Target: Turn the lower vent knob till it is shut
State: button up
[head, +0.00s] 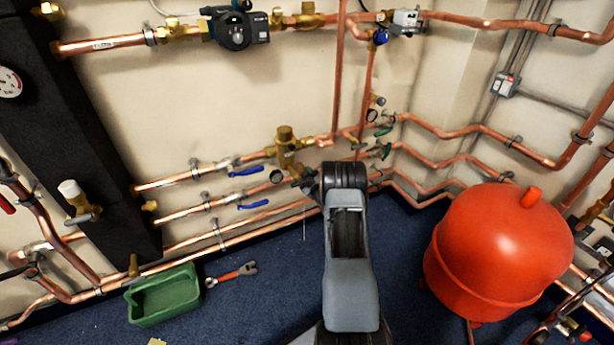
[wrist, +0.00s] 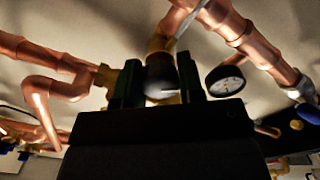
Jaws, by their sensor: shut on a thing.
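In the wrist view, my gripper (wrist: 159,78) has its two dark fingers on either side of a dark rounded knob (wrist: 161,86). The gripper is shut on this knob, which fits the lower vent knob. Brass fitting parts show just behind and beside it. In the head view, my arm reaches to the wall pipes just right of and below a brass fitting (head: 285,140). The knob and fingertips are mostly hidden there by my arm. How far the knob is turned cannot be told.
A small round gauge (wrist: 226,80) is close to the right finger, and copper pipes (wrist: 50,85) run close on the left. Blue lever handles (head: 246,171) are to the left. A red tank (head: 500,245) stands on the right; a green tray (head: 165,295) lies on the floor.

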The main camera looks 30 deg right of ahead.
jog(key=m+b, duration=0.1)
jog(key=m, duration=1.7)
jog(key=shift+m+p, duration=0.3)
jog(key=shift+m, duration=0.1)
jog(key=m, duration=0.5)
jog(key=shift+p, duration=0.4)
jog(key=shift+m, duration=0.4)
jog(key=o, duration=0.9)
